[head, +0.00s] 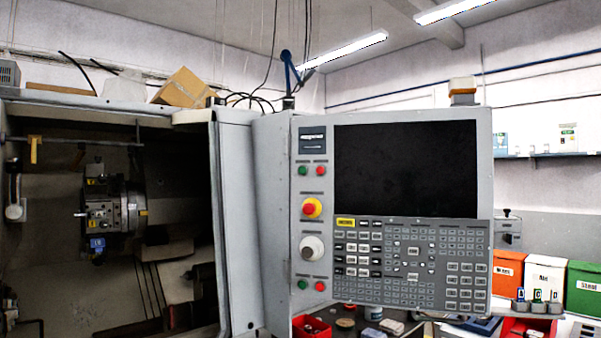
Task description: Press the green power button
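A grey machine control panel (313,255) fills the middle of the head view. Its left column holds an upper green button (303,171) beside an upper red button (320,171), just under a dark label plate. A lower green button (302,285) sits beside a lower red button (320,286) near the bottom. The labels are too small to read, so I cannot tell which green one is for power. The screen (405,167) is dark. My gripper is not in view.
A keypad (410,265) lies below the screen. The open machine chamber with a turret (110,210) is at left. Bins (543,274) stand at right.

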